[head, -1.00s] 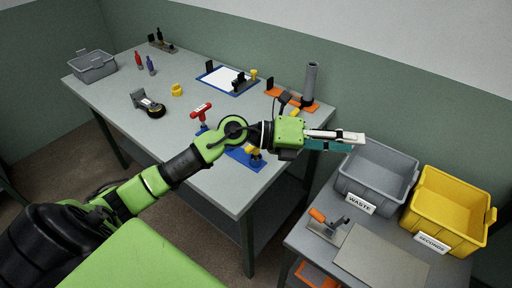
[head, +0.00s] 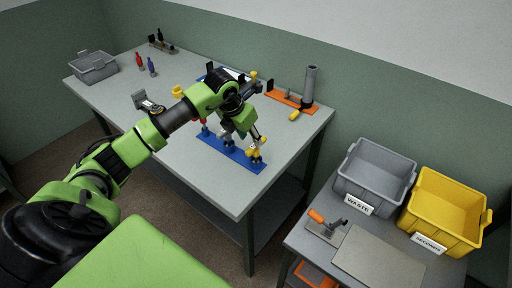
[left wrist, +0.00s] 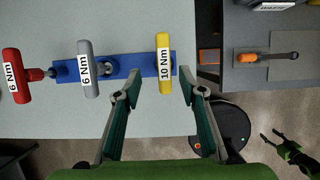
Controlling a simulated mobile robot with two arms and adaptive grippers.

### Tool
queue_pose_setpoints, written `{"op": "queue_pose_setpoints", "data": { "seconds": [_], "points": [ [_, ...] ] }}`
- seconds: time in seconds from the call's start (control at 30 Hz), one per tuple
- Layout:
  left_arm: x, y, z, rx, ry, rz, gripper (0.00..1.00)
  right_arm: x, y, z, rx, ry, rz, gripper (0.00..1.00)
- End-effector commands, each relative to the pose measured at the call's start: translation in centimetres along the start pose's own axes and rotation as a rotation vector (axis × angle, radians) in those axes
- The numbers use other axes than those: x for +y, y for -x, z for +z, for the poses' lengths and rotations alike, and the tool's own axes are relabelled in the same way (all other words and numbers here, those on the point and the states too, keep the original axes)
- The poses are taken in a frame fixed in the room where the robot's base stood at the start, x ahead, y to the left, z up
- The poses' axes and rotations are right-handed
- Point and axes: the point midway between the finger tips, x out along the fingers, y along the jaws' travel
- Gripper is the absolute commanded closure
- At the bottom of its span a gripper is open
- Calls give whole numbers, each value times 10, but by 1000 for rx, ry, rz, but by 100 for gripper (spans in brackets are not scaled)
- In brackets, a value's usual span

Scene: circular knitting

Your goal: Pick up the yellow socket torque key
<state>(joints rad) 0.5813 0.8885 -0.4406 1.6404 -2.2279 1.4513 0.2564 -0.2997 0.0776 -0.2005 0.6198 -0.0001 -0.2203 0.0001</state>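The yellow socket torque key, marked 10 Nm (left wrist: 165,68), stands at the right end of the blue rack (left wrist: 125,66) in the left wrist view. In the head view the yellow key (head: 250,153) is partly covered by my left gripper (head: 254,142), which points down over that end of the rack. My left gripper (left wrist: 158,88) is open, its two fingertips on either side of the yellow key's lower end; contact cannot be told. A grey 6 Nm key (left wrist: 87,70) and a red 6 Nm key (left wrist: 16,76) stand left of it. My right gripper (left wrist: 271,133) is small, low right, apparently open.
The grey table (head: 215,183) is clear in front of the rack. An orange stand with a grey tube (head: 308,88) is behind it. A grey waste bin (head: 375,172), a yellow seconds bin (head: 443,211) and an orange-handled tool (head: 318,216) are on the right table.

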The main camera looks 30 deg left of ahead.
Motion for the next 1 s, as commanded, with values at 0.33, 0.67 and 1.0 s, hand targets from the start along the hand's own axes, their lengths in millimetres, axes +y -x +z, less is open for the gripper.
{"op": "queue_pose_setpoints", "data": {
  "seconds": [0.33, 0.67, 1.0],
  "points": [
    [-6, -28, 1, 4, 0, -4, 63, 0, 23, -2, 0, 1, 0, 48],
    [-6, -64, 1, 0, -2, -1, 63, 1, 34, -3, 0, 1, 0, 48],
    [-6, -65, 1, -1, -2, -1, 99, 3, 34, -2, 0, 1, 2, 48]
  ]
}}
